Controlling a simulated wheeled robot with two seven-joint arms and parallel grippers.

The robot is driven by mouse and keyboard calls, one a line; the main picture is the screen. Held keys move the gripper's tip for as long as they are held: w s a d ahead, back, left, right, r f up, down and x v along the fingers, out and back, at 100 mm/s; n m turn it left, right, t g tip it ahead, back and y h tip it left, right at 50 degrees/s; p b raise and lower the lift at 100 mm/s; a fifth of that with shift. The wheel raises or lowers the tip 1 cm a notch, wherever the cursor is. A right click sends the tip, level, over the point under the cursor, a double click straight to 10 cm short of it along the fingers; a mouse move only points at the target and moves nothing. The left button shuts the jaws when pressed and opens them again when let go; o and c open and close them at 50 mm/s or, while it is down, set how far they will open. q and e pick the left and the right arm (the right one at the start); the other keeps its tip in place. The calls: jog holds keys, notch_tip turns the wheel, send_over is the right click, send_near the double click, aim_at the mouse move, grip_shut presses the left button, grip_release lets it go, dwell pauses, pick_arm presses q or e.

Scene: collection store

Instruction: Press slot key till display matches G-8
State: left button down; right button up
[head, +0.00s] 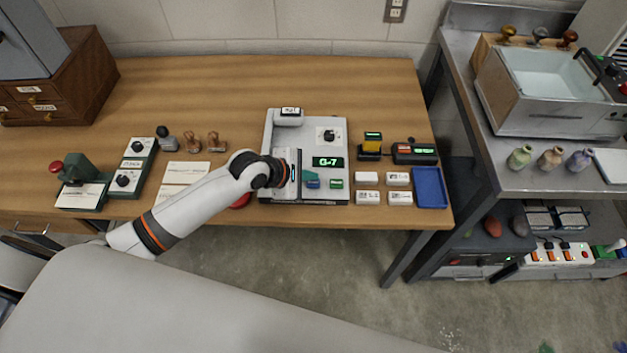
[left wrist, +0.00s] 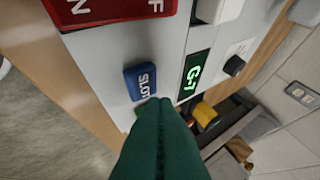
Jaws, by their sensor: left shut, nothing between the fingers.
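The grey device (head: 283,130) on the wooden table has a lit green display (head: 328,162) reading G-7. The display also shows sideways in the left wrist view (left wrist: 195,74). The blue slot key (head: 313,184) sits below the display; in the left wrist view its SLOT label (left wrist: 140,82) is readable. My left gripper (left wrist: 157,103) has its green fingers together and empty, with the tips beside the slot key. I cannot tell if they touch the panel. A green key (head: 336,184) is right of the slot key, partly hidden by the fingers in the wrist view.
A black knob (head: 329,136) sits above the display. Several white blocks (head: 368,178) and a blue tray (head: 430,187) lie right of the device. Stamps (head: 192,142) and a green-based control box (head: 132,168) stand left. A metal bench (head: 500,150) is at the right.

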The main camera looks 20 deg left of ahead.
aim_at(309, 185)
pick_arm(q)
jog(key=shift+f, duration=0.1)
dwell(0.5)
jog(key=shift+f+p, duration=0.3)
jog(key=shift+p, duration=0.05)
jog(key=shift+f, duration=0.5)
dwell(0.7)
jog(key=shift+r+p, duration=0.85)
jog(key=shift+p, duration=0.4)
notch_tip(309, 185, up, 5)
jog(key=p, duration=0.6)
jog(key=shift+r, duration=0.15)
